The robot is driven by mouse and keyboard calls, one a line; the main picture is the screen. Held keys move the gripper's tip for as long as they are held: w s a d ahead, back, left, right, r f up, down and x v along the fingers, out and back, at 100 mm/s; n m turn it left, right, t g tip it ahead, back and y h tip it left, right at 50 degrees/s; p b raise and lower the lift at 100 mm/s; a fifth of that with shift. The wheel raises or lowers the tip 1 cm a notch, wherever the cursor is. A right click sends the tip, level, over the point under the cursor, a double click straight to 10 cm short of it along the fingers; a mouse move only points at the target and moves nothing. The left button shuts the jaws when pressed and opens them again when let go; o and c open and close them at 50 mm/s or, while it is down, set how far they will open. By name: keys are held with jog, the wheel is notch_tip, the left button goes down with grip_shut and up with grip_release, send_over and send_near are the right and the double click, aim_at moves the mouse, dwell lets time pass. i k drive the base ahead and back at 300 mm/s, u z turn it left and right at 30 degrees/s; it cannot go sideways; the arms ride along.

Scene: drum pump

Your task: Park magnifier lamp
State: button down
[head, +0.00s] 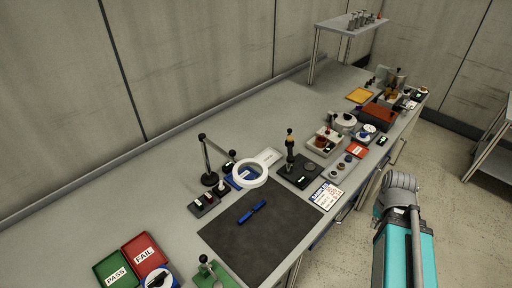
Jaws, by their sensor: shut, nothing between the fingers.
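The magnifier lamp (263,182) is in the middle of the bench in the head view. Its white ring with a clear lens sits over or near the back edge of the dark mat (270,240). A white flat piece (268,157) joins or lies behind the ring at the upper right. A jointed dark stand with a post (207,160) and a round black base (210,179) is to its left, apparently the lamp's arm. I cannot tell how the arm meets the ring. My gripper is not in view; only part of my teal and grey body shows at lower right.
A blue tool (252,211) lies on the mat. Green PASS and red FAIL trays (144,252) are front left. The bench behind is clear.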

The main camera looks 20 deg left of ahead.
aim_at(238, 165)
jog(key=z, duration=0.85)
jog(key=k, duration=0.35)
jog(key=u, duration=1.9)
